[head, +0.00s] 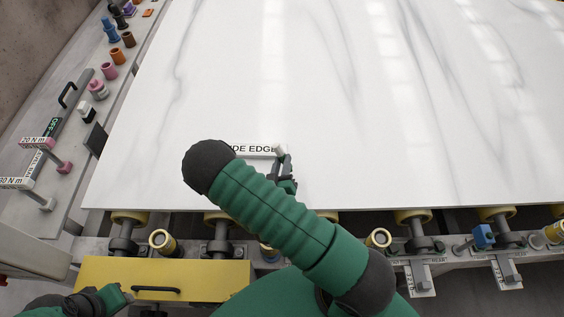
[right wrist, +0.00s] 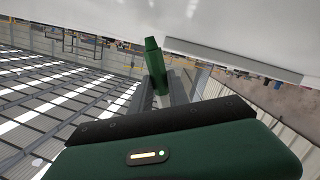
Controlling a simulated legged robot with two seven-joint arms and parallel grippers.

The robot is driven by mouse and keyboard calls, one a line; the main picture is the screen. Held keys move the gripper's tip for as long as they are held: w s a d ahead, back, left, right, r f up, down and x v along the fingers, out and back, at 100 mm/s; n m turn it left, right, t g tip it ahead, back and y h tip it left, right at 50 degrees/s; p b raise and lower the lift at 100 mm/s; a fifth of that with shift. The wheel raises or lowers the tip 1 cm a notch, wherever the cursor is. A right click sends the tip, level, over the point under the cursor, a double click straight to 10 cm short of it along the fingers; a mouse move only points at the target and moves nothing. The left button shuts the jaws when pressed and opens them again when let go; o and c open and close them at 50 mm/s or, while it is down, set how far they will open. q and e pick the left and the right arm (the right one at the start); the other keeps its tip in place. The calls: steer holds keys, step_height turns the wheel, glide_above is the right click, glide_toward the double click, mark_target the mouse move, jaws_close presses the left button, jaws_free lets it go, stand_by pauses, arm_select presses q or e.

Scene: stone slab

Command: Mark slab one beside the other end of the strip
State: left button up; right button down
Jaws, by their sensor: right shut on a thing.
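The white veined slab (head: 330,90) lies flat on the roller bench. A strip lettered with words ending in "IDE EDGE" (head: 255,149) lies on it near the front edge, its left part hidden by my right arm. My right gripper (head: 283,168) is at the strip's right end, shut on a green marker (right wrist: 154,62) that also shows in the right wrist view. In that view the strip (right wrist: 232,59) appears as a grey bar beside the marker. I cannot tell whether the marker touches the slab. My left gripper (head: 118,297) is low at the left, its jaws unclear.
A side shelf at the left carries coloured pots (head: 117,56), a black block (head: 96,138) and labelled torque tools (head: 48,150). Yellow rollers (head: 413,217) run below the front edge, with a yellow drawer (head: 165,279) beneath. The slab's far part is clear.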

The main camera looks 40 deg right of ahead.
steer(key=shift+f+b, duration=0.4)
steer(key=shift+f, duration=0.15)
stand_by(1.2)
steer(key=shift+w+a, duration=0.3)
steer(key=shift+w, duration=0.55)
steer(key=shift+w+a, duration=0.3)
steer(key=shift+w, duration=0.55)
stand_by(1.8)
step_height(320, 180, up, 7)
steer(key=p, duration=0.5)
steer(key=shift+p, duration=0.4)
